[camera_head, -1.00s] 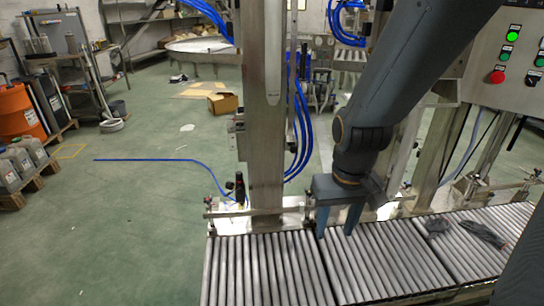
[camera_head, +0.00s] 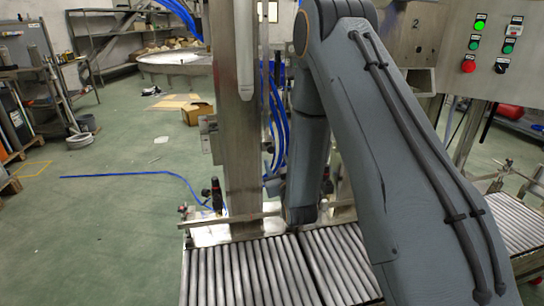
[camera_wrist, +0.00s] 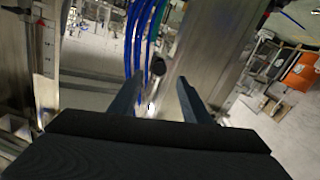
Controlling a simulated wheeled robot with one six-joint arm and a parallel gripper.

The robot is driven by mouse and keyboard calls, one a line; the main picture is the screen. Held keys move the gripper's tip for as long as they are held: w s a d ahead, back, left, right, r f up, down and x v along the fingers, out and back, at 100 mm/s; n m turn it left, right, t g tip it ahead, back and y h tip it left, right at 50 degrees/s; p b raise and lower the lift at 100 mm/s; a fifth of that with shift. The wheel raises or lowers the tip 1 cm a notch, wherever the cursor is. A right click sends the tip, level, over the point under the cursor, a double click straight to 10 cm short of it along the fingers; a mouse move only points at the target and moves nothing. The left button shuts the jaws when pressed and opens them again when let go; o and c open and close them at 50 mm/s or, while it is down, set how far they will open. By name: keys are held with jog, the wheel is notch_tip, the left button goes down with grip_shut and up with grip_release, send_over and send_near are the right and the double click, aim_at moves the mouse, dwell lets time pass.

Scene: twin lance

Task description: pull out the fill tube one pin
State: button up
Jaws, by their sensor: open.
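In the wrist view, my gripper (camera_wrist: 160,76) is open, its two blue-grey fingers apart with nothing held. A small dark round knob (camera_wrist: 157,68), perhaps the pin of the task, shows between and beyond the fingertips, beside a steel upright. I cannot tell its exact distance; no contact shows. In the head view, a pale tube with a tapered lower end (camera_head: 246,60) hangs in front of the steel column (camera_head: 240,140); I cannot tell whether it is fill tube one.
Blue hoses (camera_head: 281,115) run beside the column; they also show in the wrist view (camera_wrist: 152,40). A roller conveyor (camera_head: 240,270) lies below with a steel guide rail along it. A control panel (camera_head: 495,50) stands at the right. The green floor at left is mostly clear.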

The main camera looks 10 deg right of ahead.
aim_at(272, 151)
jog(key=w, duration=0.8)
jog(key=shift+s+r, duration=0.1)
grip_shut()
